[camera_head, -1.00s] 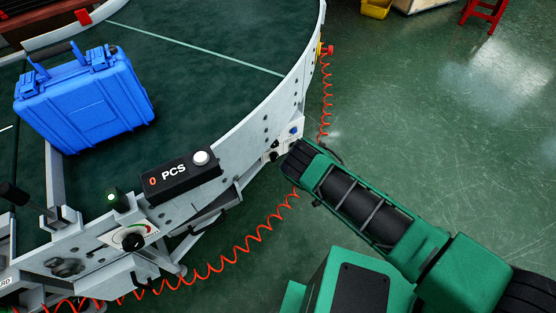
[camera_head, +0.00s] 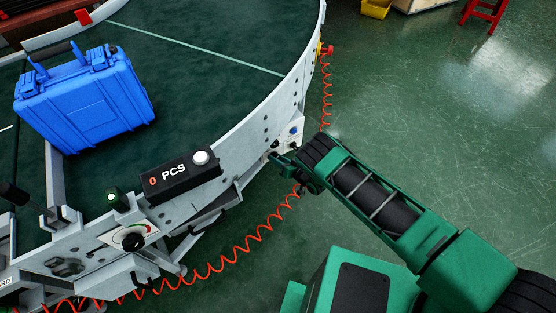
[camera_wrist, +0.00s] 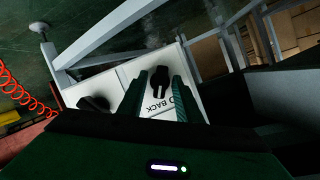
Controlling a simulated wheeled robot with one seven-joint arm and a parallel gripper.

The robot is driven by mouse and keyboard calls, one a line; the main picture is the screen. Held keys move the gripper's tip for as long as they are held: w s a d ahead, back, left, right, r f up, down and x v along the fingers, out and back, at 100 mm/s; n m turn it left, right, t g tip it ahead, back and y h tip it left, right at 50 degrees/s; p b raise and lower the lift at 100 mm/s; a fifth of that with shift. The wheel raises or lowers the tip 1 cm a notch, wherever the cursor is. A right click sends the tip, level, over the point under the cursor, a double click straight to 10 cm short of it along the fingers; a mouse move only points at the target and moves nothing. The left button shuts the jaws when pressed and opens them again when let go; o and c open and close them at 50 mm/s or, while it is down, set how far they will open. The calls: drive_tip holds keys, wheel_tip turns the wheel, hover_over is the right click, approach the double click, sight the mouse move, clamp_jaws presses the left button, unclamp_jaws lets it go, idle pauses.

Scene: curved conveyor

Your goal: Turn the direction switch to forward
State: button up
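The direction switch (camera_wrist: 160,81) is a black knob on a white panel (camera_wrist: 133,70) with the letters "O BACK" partly visible beside it in the wrist view. My gripper (camera_wrist: 160,84) is open, with one green finger on each side of the knob in that view. I cannot tell whether the fingers touch it. In the head view my gripper (camera_head: 280,158) is at the lower part of the control panel (camera_head: 295,138) on the conveyor's outer side. The switch itself is hard to make out there.
A second black knob (camera_wrist: 93,104) sits on the panel to the left in the wrist view. A blue case (camera_head: 85,100) stands on the curved conveyor (camera_head: 210,60). A red coiled cable (camera_head: 235,250) hangs below.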

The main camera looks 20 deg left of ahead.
clamp_jaws()
drive_tip(key=shift+n, duration=0.3)
drive_tip(key=n+t+h, duration=0.1)
drive_tip(key=n, duration=0.1)
drive_tip(key=n+t+h, duration=0.1)
drive_tip(key=n, duration=0.2)
drive_tip(key=n+t+h, duration=0.1)
drive_tip(key=n+t, duration=0.1)
drive_tip(key=shift+s+a+f+h, duration=0.1)
drive_tip(key=shift+s+a+h, duration=0.05)
drive_tip(key=shift+s+h, duration=0.25)
drive_tip(key=shift+n, duration=0.4)
drive_tip(key=shift+o, duration=0.9)
unclamp_jaws()
drive_tip(key=shift+a, duration=0.1)
